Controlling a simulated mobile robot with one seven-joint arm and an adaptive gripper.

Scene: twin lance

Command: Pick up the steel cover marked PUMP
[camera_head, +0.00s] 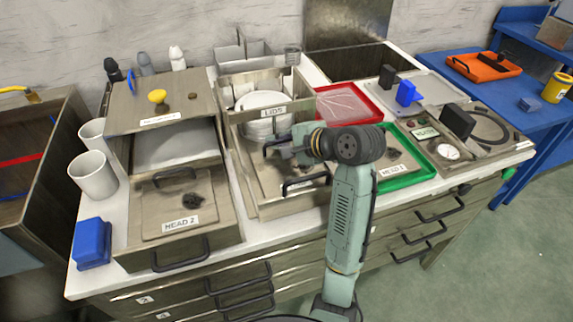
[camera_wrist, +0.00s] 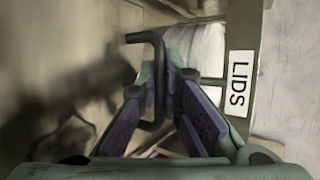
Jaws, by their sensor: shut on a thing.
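My gripper (camera_head: 296,152) is at the middle steel box, its fingers pointing left and partly hidden by my wrist. In the wrist view its two purple-padded fingers (camera_wrist: 163,85) are shut on a black bar handle (camera_wrist: 158,62). The handle appears to belong to the steel cover (camera_head: 262,172) under my gripper. No PUMP marking is readable; part of this cover's front is hidden by my arm. I cannot tell whether the cover is raised or resting.
A LIDS rack (camera_head: 237,97) with white round lids stands just behind; its label (camera_wrist: 238,84) is close in the wrist view. A HEAD 2 cover (camera_head: 160,222) is at left. A green tray (camera_head: 427,175) and a red tray (camera_head: 372,110) are at right.

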